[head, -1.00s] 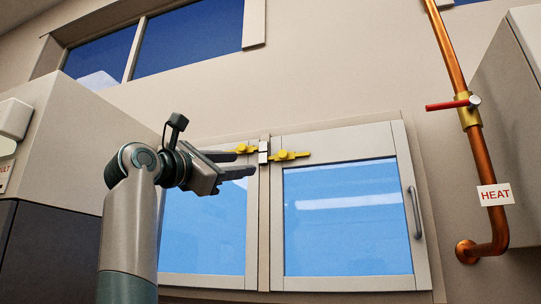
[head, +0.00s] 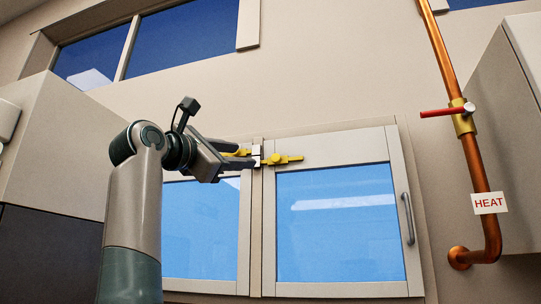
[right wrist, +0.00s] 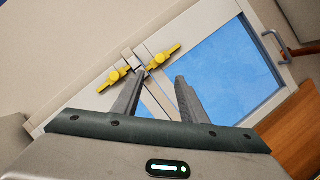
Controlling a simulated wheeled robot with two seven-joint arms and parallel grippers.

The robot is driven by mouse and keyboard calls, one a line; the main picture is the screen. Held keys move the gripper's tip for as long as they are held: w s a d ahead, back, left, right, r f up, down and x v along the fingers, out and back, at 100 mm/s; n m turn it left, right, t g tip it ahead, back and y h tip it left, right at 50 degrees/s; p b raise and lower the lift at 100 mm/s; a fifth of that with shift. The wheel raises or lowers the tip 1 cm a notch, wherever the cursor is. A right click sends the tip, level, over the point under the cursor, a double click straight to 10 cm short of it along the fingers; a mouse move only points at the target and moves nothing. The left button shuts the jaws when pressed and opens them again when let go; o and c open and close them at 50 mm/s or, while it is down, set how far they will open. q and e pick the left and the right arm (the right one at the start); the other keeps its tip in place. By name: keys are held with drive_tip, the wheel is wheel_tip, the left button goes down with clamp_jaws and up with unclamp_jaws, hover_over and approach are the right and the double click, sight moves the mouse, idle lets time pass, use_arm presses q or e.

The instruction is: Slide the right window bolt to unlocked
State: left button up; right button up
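The right window bolt (head: 283,159) is a yellow bar with a round knob at the top of the right window panel. Its left end is at or close to the pale keeper (head: 256,153) between the panels. A matching yellow left bolt (head: 238,152) is partly hidden behind my gripper. In the right wrist view, the right bolt (right wrist: 164,61) lies just beyond the fingertips and the left bolt (right wrist: 115,76) to their left. My right gripper (head: 248,154) is open and empty, its fingers apart (right wrist: 160,76), near the keeper. My left gripper is not in view.
The window (head: 335,225) has two framed blue panes and a grey handle (head: 408,218) at right. A copper pipe (head: 475,165) with a red-handled valve (head: 447,112) and a HEAT sign (head: 489,203) runs at right. Grey cabinets stand at both sides.

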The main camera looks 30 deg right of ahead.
sight(275, 158)
drive_tip(key=p+x, duration=0.6)
drive_tip(key=x, duration=0.7)
drive_tip(key=shift+d, duration=0.1)
drive_tip(key=shift+w+d+r+p, duration=0.15)
drive_tip(key=shift+w+d+p, duration=0.2)
drive_tip(key=shift+d, duration=0.3)
